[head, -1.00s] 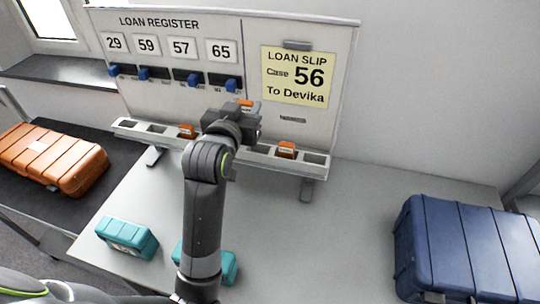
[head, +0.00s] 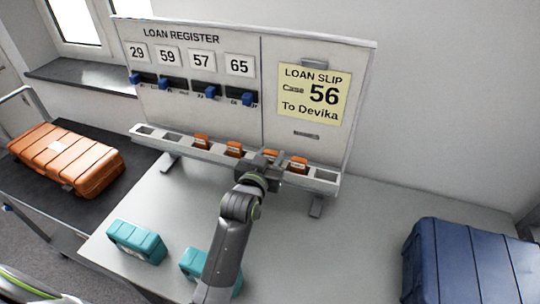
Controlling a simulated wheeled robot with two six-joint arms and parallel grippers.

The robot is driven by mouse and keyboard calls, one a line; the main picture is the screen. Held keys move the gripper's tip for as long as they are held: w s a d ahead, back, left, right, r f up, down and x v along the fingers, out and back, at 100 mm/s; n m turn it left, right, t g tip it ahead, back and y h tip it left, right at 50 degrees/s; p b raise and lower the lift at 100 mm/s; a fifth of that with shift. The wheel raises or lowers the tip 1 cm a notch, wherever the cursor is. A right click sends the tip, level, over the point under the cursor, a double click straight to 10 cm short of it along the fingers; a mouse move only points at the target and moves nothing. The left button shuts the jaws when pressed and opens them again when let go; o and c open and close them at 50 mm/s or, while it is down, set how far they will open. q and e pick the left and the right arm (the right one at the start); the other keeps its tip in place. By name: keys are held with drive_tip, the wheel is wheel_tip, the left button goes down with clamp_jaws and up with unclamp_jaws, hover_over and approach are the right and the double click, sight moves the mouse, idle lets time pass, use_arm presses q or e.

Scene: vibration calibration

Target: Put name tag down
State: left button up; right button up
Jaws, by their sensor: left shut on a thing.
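My left gripper (head: 264,164) is at the tag rack (head: 322,174) below the board and is shut on an orange name tag (head: 270,154). Only the upper part of this tag shows between the fingers. The tag is at the rack, but the gripper hides whether it sits in a slot. Other orange tags stand in the rack: one at left (head: 202,141), one beside it (head: 234,149), and one just right of the gripper (head: 299,164). My right gripper is not in view.
The board (head: 190,90) shows 29, 59, 57, 65 above blue sliders, and a yellow loan slip (head: 312,95) reading Case 56, To Devika. Teal cases (head: 137,242) (head: 194,262) lie in front, an orange case (head: 66,158) left, a blue case (head: 470,265) right. The table's middle right is clear.

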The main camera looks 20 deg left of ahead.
use_arm(q)
drive_tip(key=shift+f, duration=0.2)
drive_tip(key=o, duration=1)
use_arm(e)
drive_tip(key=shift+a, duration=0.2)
use_arm(q)
drive_tip(key=shift+r, duration=0.15)
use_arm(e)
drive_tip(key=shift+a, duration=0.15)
